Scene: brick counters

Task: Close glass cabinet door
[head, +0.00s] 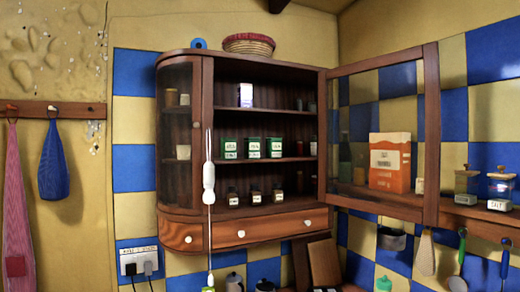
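The wooden wall cabinet (208,130) hangs on the blue and cream tiled wall, left of the middle. Its glass door (431,130) stands wide open, swung out to the right from the cabinet's right side. Through the glass show an orange and white box and the tiles behind. The open front shows shelves with green tins (253,148), small dark jars (255,197) and a white and blue container (245,95). The curved left glass side is in place. I cannot make out a knob on the door. My gripper is not in view.
A white cord with a pull (208,183) hangs in front of the cabinet's left part. A drawer (255,228) with white knobs sits below. A shelf (475,212) with jars and hanging utensils is at the right, near the door's outer edge. A basket (249,44) stands on top.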

